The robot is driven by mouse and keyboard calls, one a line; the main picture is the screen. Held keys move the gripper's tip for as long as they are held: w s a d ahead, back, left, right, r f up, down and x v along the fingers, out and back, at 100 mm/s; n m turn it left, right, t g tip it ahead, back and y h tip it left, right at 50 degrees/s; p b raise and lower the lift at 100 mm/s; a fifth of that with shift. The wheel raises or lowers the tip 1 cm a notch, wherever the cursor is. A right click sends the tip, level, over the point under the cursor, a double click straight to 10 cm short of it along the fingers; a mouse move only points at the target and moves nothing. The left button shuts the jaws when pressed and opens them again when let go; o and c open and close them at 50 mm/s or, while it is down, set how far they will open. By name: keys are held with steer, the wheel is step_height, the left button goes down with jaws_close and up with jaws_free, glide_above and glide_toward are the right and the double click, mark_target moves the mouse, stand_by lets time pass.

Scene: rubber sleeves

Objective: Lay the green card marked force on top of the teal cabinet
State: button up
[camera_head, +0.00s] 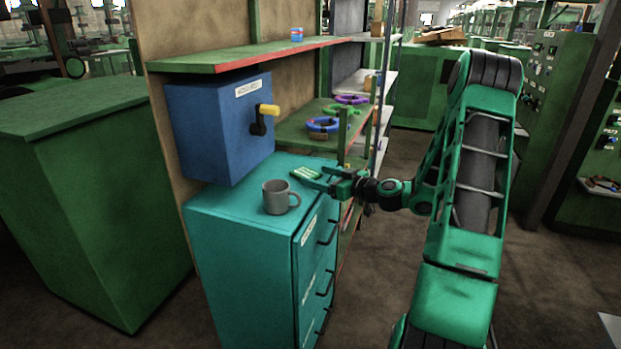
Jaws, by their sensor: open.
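The teal cabinet (234,207) stands in the middle left, with labelled drawers and dark handles on its front. A small green card with pale markings (306,173) lies on the back right part of its top; the writing is too small to read. My gripper (322,177) is open, reaching in from the right at the cabinet's back right edge. Its fingers point left and end close to the card's right side. I cannot tell whether a finger touches the card.
A grey mug (276,197) stands on the cabinet top, left of my gripper. A blue box (215,130) with a yellow-handled lever hangs behind it. A shelf (240,55) runs above. Shelves with coloured rings (323,125) stand behind. A green cabinet (85,190) is at left.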

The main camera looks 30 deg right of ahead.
steer(key=v, duration=0.8)
steer(key=shift+s, duration=0.3)
steer(key=shift+d, duration=0.1)
